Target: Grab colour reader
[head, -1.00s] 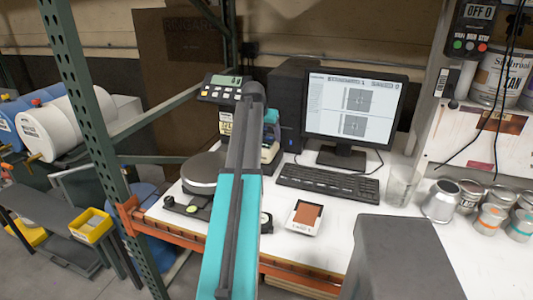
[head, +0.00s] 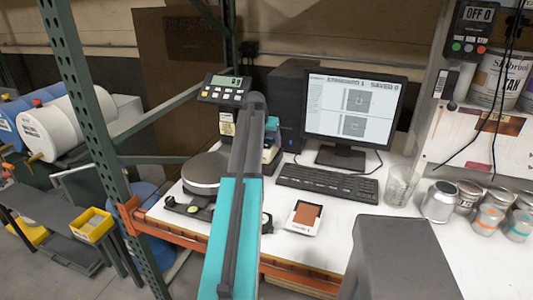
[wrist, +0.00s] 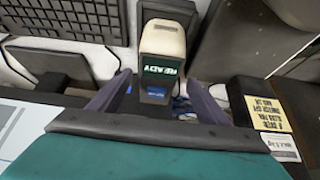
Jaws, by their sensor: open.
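The colour reader (wrist: 162,42) has a beige top and a dark green screen reading READY. It stands in the upper middle of the wrist view. My gripper (wrist: 157,88) is open, with one dark finger on each side of the reader's lower part. I cannot tell whether either finger touches it. In the head view my arm covers the gripper and most of the reader; only a small part of the reader's area shows at the arm's right edge.
A keyboard (head: 327,181) and monitor (head: 354,110) stand right of my arm. A card with a brown swatch (head: 305,217) lies in front. A round-topped scale (head: 204,174) is at left. A glass beaker (head: 400,187) and several cans stand at right.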

